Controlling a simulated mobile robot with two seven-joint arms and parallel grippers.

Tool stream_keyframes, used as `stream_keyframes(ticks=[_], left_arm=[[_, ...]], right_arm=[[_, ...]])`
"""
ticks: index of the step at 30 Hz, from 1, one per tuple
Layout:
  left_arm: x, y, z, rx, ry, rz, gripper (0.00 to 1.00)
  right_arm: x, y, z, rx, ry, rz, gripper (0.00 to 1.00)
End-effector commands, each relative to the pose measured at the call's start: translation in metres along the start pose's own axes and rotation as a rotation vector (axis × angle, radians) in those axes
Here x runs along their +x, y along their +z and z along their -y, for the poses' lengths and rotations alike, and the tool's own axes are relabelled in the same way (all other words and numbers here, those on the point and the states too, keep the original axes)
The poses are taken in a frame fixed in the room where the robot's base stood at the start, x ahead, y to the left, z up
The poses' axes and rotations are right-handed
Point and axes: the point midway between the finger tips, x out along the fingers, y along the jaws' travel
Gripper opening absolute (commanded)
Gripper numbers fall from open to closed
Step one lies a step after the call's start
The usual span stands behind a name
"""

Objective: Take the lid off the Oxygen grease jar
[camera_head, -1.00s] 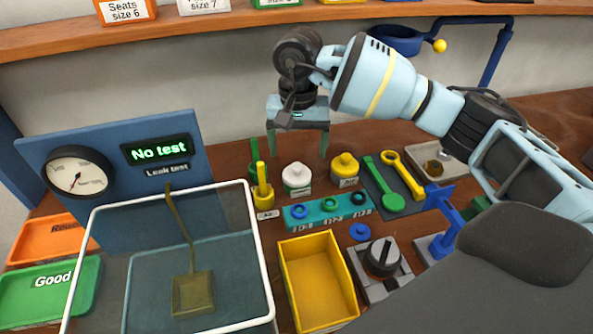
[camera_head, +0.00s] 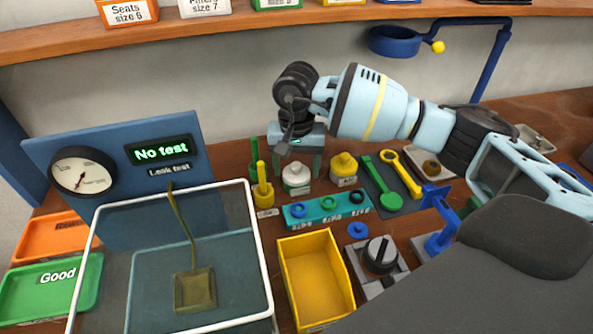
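Two small lidded jars stand at the back of the bench: a white jar (camera_head: 297,181) and a yellow jar (camera_head: 344,170). Their labels are too small to read, so I cannot tell which holds Oxygen grease. Both lids are on. My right gripper (camera_head: 297,168) points down at the white jar, with its fingers apart on either side of the jar's top. I cannot tell whether either finger touches the lid. My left gripper is out of view.
Left of the jars stand yellow and green upright tools in cups (camera_head: 263,192). A teal ring holder (camera_head: 327,207) and yellow bin (camera_head: 316,280) lie in front. Wrenches (camera_head: 401,174) lie to the right. A white-framed clear cover (camera_head: 262,250) stands at the left.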

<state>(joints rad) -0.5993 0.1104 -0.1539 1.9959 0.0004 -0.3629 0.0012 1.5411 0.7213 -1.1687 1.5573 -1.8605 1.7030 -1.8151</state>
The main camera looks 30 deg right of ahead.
Motion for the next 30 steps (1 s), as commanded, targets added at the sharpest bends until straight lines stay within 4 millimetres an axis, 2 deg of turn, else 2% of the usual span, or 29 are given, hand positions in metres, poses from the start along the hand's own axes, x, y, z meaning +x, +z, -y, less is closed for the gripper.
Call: stream_keyframes(ticks=[1,5,17,20,25,30], left_arm=[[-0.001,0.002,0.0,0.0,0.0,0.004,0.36],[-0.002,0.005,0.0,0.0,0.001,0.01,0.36],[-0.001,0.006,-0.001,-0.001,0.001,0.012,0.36],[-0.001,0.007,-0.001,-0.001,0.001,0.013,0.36],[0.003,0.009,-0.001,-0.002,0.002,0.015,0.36],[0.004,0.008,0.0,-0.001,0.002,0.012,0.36]], right_arm=[[0.0,0.0,0.0,0.0,0.0,0.0,0.59],[0.0,0.0,0.0,0.0,0.0,0.0,0.43],[-0.005,0.0,0.0,0.0,-0.001,-0.001,0.43],[-0.012,-0.001,0.001,0.0,-0.002,-0.001,0.43],[-0.038,-0.001,0.001,-0.001,-0.003,-0.002,0.43],[-0.037,0.017,-0.036,0.001,0.002,0.0,0.43]])
